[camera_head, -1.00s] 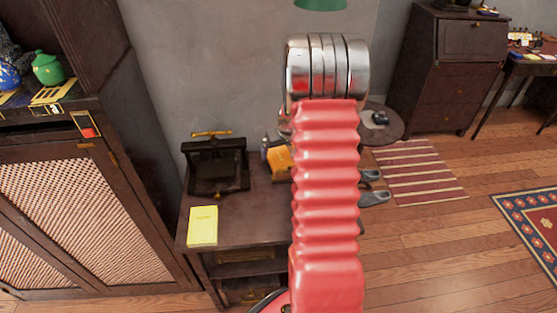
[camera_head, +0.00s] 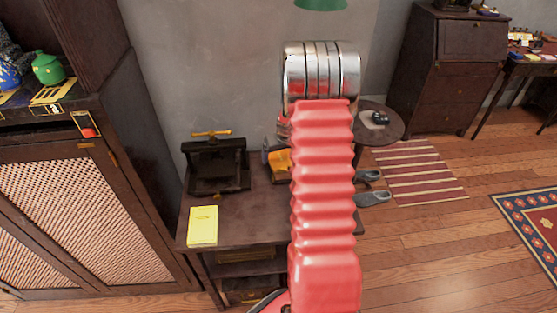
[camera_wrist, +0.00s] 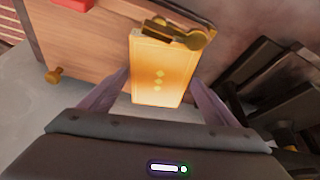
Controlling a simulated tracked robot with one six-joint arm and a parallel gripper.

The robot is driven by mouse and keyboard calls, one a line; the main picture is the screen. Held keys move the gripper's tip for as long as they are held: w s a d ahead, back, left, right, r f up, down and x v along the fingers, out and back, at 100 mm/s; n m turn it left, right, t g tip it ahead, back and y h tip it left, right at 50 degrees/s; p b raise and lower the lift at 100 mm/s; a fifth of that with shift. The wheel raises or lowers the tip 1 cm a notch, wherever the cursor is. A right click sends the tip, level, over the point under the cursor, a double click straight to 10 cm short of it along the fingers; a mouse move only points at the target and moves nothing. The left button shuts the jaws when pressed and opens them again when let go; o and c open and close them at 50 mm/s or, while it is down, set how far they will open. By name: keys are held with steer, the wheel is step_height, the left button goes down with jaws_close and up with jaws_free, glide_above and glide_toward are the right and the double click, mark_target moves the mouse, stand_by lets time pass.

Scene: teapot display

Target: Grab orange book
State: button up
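The orange book (camera_wrist: 163,65) stands out in the middle of the wrist view, with small pale diamond marks on its face. In the head view an orange patch (camera_head: 279,165) shows on the small dark table, partly hidden behind my red arm. My gripper (camera_wrist: 160,86) is spread, with one finger on each side of the book's near part. I cannot tell whether the fingers touch it.
The dark table (camera_head: 240,208) also carries a black press (camera_head: 217,168) with a brass handle and a yellow book (camera_head: 203,226). A wooden piece with brass fittings (camera_wrist: 90,45) is beside the orange book. Dark objects (camera_wrist: 275,85) stand close on the right in the wrist view.

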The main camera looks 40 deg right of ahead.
mark_target(280, 158)
steer(key=c, duration=1)
steer(key=shift+r, duration=0.15)
step_height(280, 158, up, 10)
steer(key=shift+f, duration=0.1)
stand_by(0.5)
